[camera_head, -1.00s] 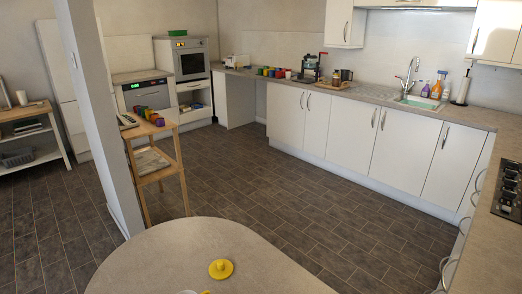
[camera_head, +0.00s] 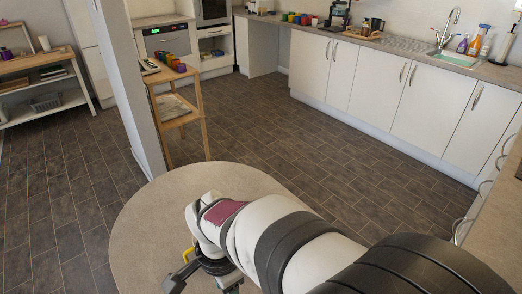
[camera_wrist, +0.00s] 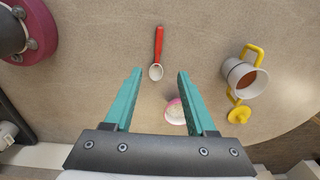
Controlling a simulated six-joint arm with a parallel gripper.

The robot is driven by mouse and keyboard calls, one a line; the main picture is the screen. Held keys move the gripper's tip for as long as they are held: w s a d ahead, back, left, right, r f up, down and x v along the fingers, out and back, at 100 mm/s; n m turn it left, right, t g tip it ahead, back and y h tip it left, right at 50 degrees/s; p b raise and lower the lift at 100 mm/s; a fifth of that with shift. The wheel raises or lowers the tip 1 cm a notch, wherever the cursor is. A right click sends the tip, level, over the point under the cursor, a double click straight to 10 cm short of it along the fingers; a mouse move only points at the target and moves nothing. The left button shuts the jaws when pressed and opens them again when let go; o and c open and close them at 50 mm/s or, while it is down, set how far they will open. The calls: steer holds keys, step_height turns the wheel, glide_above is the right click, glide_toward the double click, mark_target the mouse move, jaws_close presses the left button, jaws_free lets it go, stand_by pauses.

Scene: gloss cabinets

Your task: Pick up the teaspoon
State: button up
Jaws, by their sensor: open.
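The teaspoon (camera_wrist: 158,50) has a red handle and a pale bowl. It lies on the tabletop (camera_wrist: 95,35) in the wrist view, its handle pointing to the top of the picture and its bowl toward my gripper. My gripper (camera_wrist: 160,72) is open with teal fingers and nothing held between them. The spoon's bowl shows between the fingertips in the picture; I cannot tell the height gap. In the head view my arm covers part of the round table (camera_head: 150,215), and the spoon cannot be seen there.
Right of the spoon stand a white mug (camera_wrist: 236,82) with a yellow handle and brown contents, and a yellow knobbed lid (camera_wrist: 239,116). A small pink-and-white round item (camera_wrist: 175,108) shows between the fingers, nearer my gripper's base. The tabletop left of the spoon is clear.

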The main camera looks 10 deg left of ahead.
steer(key=f, duration=1)
steer(key=d+f, duration=0.1)
steer(key=f, duration=0.4)
steer(key=shift+w+f, duration=0.15)
steer(key=shift+f, duration=0.05)
jaws_close()
